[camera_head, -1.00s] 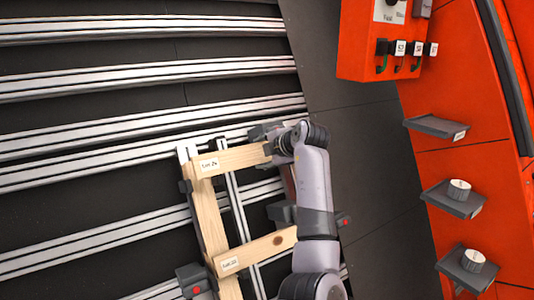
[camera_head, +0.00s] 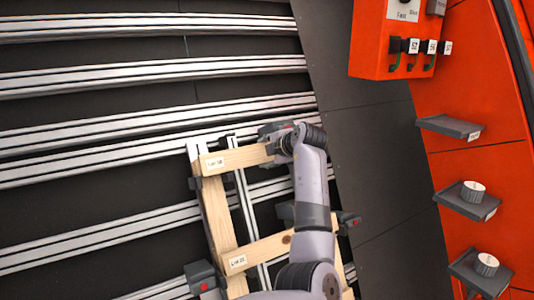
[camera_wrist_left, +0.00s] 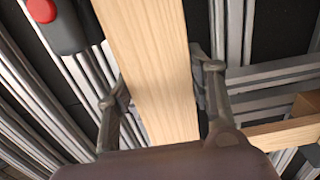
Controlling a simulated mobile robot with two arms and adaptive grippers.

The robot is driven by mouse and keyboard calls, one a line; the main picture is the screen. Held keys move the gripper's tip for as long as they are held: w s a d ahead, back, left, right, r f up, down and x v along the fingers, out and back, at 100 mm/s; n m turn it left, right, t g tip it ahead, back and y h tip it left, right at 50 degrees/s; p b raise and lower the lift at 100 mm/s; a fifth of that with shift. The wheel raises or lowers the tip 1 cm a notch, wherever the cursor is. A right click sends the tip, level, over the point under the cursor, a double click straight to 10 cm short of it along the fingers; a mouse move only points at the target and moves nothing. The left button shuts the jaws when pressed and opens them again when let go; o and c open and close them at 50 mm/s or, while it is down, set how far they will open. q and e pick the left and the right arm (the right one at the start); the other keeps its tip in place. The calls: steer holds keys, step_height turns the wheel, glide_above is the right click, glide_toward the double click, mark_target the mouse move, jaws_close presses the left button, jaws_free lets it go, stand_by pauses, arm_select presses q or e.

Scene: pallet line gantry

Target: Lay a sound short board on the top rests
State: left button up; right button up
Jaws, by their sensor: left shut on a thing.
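A short pale board (camera_head: 240,158) with a white label lies across the upper end of a long board (camera_head: 217,212). My left gripper (camera_head: 268,148) is shut on its right end. In the left wrist view the held board (camera_wrist_left: 150,60) runs between my two fingers (camera_wrist_left: 155,88), its visible face plain. A second short labelled board (camera_head: 262,248) lies lower, across the same long board, with a knot partly hidden by my arm. Whether the held board touches the long board below it is hard to tell. My right gripper is not in view.
Metal rails (camera_head: 150,64) run across the dark floor at left. Blocks with red buttons (camera_head: 203,284) stand beside the boards. An orange cabinet at right carries a control box (camera_head: 378,50) and small shelves (camera_head: 450,126), two holding white round pieces (camera_head: 474,190).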

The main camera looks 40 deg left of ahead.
arm_select(q)
steer(key=shift+w+a+f, duration=0.1)
steer(key=shift+a, duration=0.2)
stand_by(0.4)
steer(key=shift+d+f+b, duration=0.15)
steer(key=shift+f+b, duration=0.15)
steer(key=shift+b, duration=0.2)
stand_by(0.5)
steer(key=o, duration=1.4)
steer(key=v, duration=1.2)
steer(key=shift+f, duration=0.1)
